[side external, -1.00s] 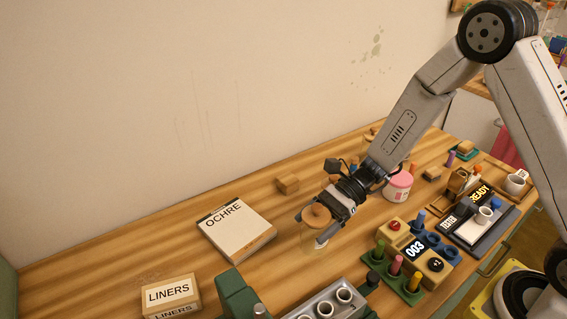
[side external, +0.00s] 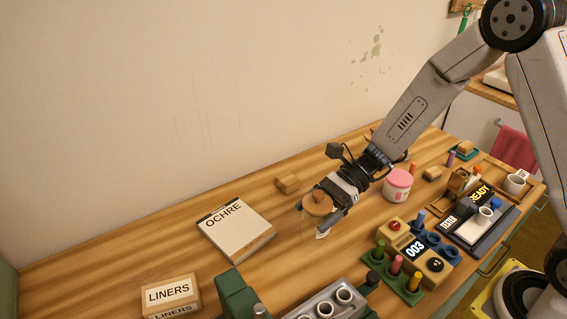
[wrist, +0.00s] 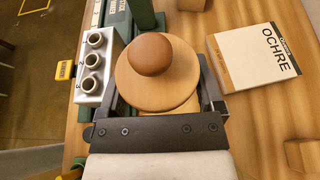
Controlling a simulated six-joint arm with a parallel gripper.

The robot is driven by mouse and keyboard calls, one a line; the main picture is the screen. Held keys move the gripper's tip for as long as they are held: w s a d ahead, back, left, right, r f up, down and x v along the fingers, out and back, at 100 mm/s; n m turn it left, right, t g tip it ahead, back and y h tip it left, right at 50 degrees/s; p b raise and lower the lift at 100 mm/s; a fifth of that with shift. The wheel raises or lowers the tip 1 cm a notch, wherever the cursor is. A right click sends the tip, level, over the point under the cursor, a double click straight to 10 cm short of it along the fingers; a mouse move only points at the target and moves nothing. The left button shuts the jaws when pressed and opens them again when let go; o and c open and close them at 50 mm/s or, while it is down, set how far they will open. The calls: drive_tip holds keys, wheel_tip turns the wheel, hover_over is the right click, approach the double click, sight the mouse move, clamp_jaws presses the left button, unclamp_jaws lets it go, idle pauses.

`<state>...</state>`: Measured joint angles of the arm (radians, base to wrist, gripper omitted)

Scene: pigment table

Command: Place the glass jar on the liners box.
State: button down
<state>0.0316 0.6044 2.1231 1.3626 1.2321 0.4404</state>
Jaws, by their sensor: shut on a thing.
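The glass jar (side external: 313,228) has clear walls and a round wooden lid with a ball knob. My gripper (side external: 328,211) is shut on the jar, with one finger on each side just below the lid. In the wrist view the jar's lid (wrist: 158,78) sits between the fingers of my gripper (wrist: 160,98) and hides the glass below. The liners box (side external: 170,296) is a small cardboard box with a white LINERS label, standing at the lower left of the side view, well apart from the jar.
The OCHRE book or box (side external: 236,232) lies flat between the jar and the liners box. A grey rack with white cups (side external: 328,300) and a dark green block (side external: 238,296) stand in front. A pink-lidded jar (side external: 398,185) is behind my gripper. A wooden block (side external: 287,182) lies farther back.

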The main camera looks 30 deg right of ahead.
drive_tip(key=w+a+r, duration=0.2)
drive_tip(key=w+a, duration=0.1)
drive_tip(key=a, duration=0.7)
drive_tip(key=w+a+r, duration=0.1)
drive_tip(key=w+a, duration=0.1)
drive_tip(key=a, duration=0.8)
drive_tip(key=w+a+r, duration=0.2)
drive_tip(key=w+a, duration=0.1)
drive_tip(key=a, duration=0.7)
hover_over(169, 292)
wheel_tip(169, 292, down, 6)
drive_tip(key=shift+f, duration=0.2)
drive_tip(key=shift+f, duration=1.85)
drive_tip(key=shift+f, duration=0.15)
unclamp_jaws()
